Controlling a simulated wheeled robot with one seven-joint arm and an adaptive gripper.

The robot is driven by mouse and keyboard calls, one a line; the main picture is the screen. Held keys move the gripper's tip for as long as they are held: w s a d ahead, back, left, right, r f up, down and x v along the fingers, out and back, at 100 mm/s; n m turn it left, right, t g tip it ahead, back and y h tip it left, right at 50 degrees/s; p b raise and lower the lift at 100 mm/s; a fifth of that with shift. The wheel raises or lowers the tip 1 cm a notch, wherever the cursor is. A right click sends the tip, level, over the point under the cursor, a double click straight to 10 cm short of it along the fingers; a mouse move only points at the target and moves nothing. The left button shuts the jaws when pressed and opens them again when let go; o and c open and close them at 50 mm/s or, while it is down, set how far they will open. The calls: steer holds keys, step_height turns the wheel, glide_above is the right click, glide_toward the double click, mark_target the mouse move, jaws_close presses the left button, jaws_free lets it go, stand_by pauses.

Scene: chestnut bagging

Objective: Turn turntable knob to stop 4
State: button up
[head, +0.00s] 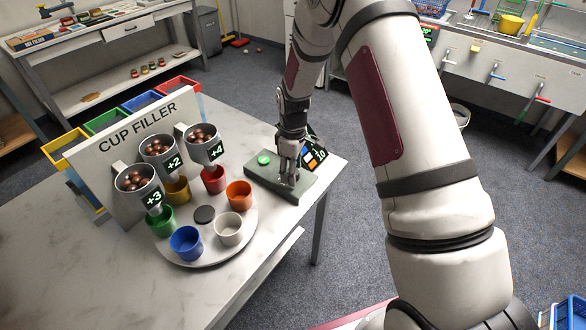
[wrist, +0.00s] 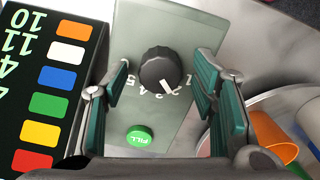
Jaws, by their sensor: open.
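The knob (wrist: 157,68) is round and black with a white pointer line, set on a grey-green control box (wrist: 195,25), which also shows in the head view (head: 262,180). Its pointer tilts to the lower right, near the 2 in the wrist view. The number marks run along the knob's lower side. My gripper (wrist: 162,82) is open, with one finger on each side of the knob and visible gaps between. In the head view, my gripper (head: 288,168) is over the box and hides the knob. The turntable (head: 212,254) carries several coloured cups.
The green FILL button (wrist: 139,136) is close below the knob. A display panel (wrist: 45,90) with coloured squares stands left of the box in the wrist view. The orange cup (head: 239,195) is close to the box. Cup filler hoppers (head: 202,146) hold chestnuts above the turntable.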

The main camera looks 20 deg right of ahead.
steer(key=c, duration=1.2)
steer(key=m+b, duration=0.1)
steer(key=m, duration=0.4)
steer(key=shift+m, duration=0.3)
steer(key=m+b, duration=0.1)
steer(key=m, duration=0.5)
steer(key=o, duration=1.2)
